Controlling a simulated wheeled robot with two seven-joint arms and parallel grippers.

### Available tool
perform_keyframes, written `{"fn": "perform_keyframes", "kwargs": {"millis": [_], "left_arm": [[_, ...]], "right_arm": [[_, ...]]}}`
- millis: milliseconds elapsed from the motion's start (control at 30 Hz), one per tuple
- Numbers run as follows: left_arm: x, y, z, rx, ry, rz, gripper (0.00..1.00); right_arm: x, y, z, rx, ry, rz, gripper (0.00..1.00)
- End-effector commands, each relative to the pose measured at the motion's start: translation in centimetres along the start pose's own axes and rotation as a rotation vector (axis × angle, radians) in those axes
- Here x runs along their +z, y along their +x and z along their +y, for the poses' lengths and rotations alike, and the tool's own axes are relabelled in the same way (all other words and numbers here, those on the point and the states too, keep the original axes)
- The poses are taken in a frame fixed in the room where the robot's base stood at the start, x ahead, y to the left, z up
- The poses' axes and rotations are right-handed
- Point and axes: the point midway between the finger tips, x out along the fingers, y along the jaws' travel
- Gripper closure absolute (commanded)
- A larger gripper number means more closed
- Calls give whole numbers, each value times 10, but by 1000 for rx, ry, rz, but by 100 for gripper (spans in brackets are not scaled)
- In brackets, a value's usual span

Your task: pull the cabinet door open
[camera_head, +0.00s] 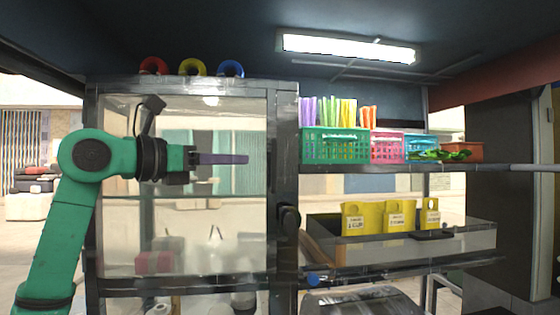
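The cabinet door (180,255) is a clear glass panel in a dark metal frame, in the left half of the head view. It looks shut. A black handle-like part (288,219) sits on the dark upright at its right side. My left gripper (222,159) is in front of the upper glass, pointing right, above and left of that black part and apart from it. A long purple piece juts from its front. I cannot tell whether this is a finger or a held thing, nor whether the gripper is open. My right gripper is not in view.
Right of the door, a shelf holds a green basket (335,147), a pink basket (387,148) and a blue basket (420,146). Below is a tray (470,240) with yellow tagged holders (395,216). Red, yellow and blue rings (192,67) stand on the cabinet top.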

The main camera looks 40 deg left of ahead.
Motion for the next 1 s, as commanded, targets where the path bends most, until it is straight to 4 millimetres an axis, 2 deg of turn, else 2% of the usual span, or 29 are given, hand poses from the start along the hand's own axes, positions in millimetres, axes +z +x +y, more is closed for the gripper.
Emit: {"fn": "perform_keyframes", "kwargs": {"millis": [267,400,500,633,867,967,1000], "left_arm": [[10,67,-1,-4,-3,2,74],[10,104,-1,-4,-4,0,74],[8,123,0,-2,-3,0,74],[3,135,0,0,0,-1,74],[0,137,0,0,1,-1,74],[0,137,0,1,1,-1,100],[0,137,0,1,1,-1,100]], "right_arm": [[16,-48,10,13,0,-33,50],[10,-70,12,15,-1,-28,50],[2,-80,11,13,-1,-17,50],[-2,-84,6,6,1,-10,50],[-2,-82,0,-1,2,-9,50],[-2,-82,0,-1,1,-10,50],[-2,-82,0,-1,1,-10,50]]}}
